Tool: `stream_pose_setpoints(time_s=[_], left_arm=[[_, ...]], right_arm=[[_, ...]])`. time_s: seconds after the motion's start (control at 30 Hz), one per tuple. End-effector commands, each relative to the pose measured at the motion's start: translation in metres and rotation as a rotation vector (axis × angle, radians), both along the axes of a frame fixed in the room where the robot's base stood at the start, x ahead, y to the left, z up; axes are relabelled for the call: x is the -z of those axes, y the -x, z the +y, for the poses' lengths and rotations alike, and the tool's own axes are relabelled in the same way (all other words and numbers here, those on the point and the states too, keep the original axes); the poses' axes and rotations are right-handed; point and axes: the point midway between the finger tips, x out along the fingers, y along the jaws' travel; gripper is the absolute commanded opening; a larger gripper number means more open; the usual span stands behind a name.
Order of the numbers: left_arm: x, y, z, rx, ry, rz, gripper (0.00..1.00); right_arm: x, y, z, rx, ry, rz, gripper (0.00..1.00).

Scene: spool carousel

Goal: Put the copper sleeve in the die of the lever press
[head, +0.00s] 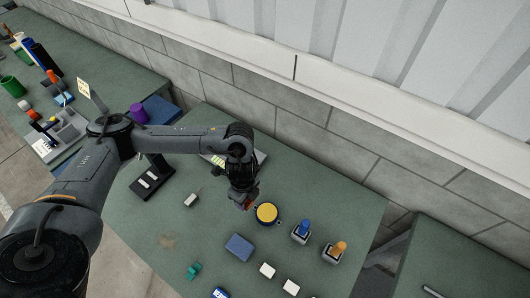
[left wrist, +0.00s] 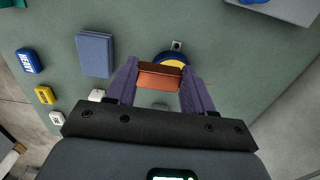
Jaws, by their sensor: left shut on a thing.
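The copper sleeve (left wrist: 160,77) is held crosswise between the two purple fingers of my left gripper in the left wrist view. In the head view the left gripper (head: 247,203) hangs above the green table, just left of a round yellow-topped thing with a dark blue rim (head: 267,213). In the left wrist view that round thing (left wrist: 172,58) lies behind the sleeve and is partly hidden by it. The gap between sleeve and table is hard to judge. I cannot clearly identify the lever press or its die; my left arm covers part of the table. My right gripper is out of view.
A blue block (head: 239,247), white blocks (head: 267,270) and a teal piece (head: 193,271) lie in front. Blue-topped (head: 302,231) and orange-topped (head: 335,252) posts stand right. A black stand (head: 152,178) and purple cup (head: 138,113) are left. A wall runs behind.

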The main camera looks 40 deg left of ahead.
Motion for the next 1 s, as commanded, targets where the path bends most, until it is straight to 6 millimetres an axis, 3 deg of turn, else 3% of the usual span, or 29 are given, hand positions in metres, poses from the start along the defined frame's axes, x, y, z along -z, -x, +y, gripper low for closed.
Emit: stream_pose_setpoints(time_s=[0.37, 0.53, 0.67, 0.8, 1.0], left_arm=[[-0.024, -0.027, -0.018, 0.02, -0.001, -0.007, 0.18], [-0.046, -0.058, -0.041, 0.058, -0.004, -0.01, 0.18], [-0.068, -0.097, -0.068, 0.061, -0.003, -0.009, 0.18], [-0.092, -0.137, -0.095, -0.154, -0.003, -0.007, 0.18], [-0.104, -0.164, -0.106, -0.592, -0.003, -0.001, 0.18]], right_arm=[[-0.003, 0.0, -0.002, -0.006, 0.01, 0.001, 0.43], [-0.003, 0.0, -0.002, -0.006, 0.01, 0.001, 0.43], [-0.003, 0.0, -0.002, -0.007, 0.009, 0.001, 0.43], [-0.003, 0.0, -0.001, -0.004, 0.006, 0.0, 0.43], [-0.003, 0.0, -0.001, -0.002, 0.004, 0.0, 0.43]])
